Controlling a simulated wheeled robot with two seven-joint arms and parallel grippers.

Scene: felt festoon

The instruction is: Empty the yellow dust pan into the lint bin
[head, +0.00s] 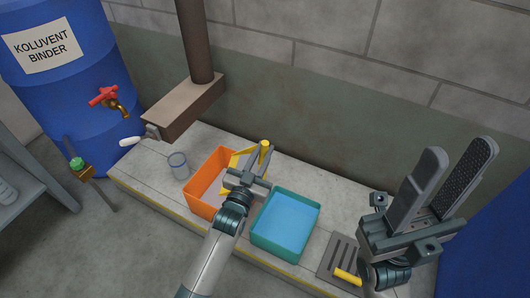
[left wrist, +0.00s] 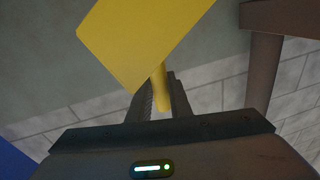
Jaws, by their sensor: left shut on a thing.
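My left gripper (head: 255,166) is shut on the handle of the yellow dust pan (head: 240,158). In the left wrist view the pan's flat yellow face (left wrist: 140,40) is tilted, and its handle runs down between the two fingers (left wrist: 162,95). In the head view the gripper and pan are over the far right side of an orange open bin (head: 200,192); the gripper hides part of it. A teal open bin (head: 255,232) with a flat blue inside stands to its right. No label shows which is the lint bin. My right gripper (head: 446,165) is open and empty at the right.
A clear cup (head: 178,165) stands left of the orange bin. A slotted grey tool with a yellow handle (head: 347,276) lies at the front right. A blue barrel (head: 60,75) with a tap stands at the left.

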